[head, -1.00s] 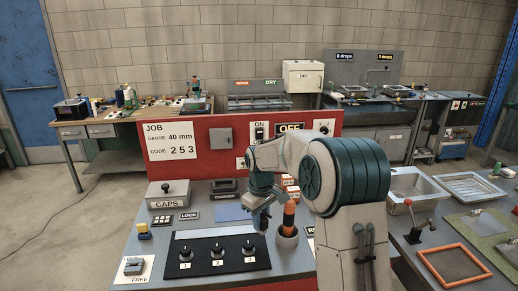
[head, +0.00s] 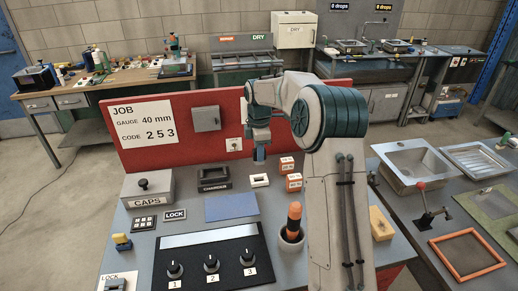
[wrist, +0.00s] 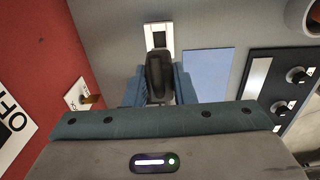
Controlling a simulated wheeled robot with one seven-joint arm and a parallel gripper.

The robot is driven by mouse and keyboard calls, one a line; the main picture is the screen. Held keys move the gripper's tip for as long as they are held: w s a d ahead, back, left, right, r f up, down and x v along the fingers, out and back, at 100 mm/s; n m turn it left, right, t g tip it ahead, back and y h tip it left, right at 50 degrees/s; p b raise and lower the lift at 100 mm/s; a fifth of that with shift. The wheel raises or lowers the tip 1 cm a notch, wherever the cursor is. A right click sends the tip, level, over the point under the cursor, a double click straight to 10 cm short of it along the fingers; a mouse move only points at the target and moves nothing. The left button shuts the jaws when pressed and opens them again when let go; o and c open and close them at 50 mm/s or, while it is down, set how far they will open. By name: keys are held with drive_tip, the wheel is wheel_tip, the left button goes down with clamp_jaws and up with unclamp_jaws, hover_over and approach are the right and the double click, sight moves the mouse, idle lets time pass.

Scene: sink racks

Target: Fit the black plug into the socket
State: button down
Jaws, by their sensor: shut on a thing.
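My gripper (wrist: 158,88) is shut on the black plug (wrist: 158,72), which sits upright between the blue fingers in the wrist view. In the head view my gripper (head: 260,153) hangs above the bench in front of the red panel; the plug cannot be made out there. A white wall plate (head: 234,145), which looks like the socket, is on the red panel left of my gripper. In the wrist view this plate (wrist: 77,97) shows at the left, apart from the plug, with a brownish part on it. The plug's contact end is hidden.
A white frame with a dark middle (head: 259,180) lies on the bench below my gripper. A black charger holder (head: 214,176), small orange-white boxes (head: 293,182), a blue pad (head: 231,207), a knob panel (head: 208,255) and an orange-handled tool in a cup (head: 293,220) stand around.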

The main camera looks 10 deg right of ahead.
sight(259, 164)
drive_tip(key=shift+f+b, duration=1.55)
drive_tip(key=shift+f, duration=1.35)
drive_tip(key=shift+f+b, duration=0.45)
drive_tip(key=shift+f, duration=0.95)
drive_tip(key=c, duration=1.1)
unclamp_jaws()
drive_tip(key=shift+r, duration=0.1)
wheel_tip(259, 164, up, 13)
drive_tip(key=shift+f+b, duration=0.1)
drive_tip(key=shift+b, duration=0.5)
drive_tip(key=shift+r, duration=0.5)
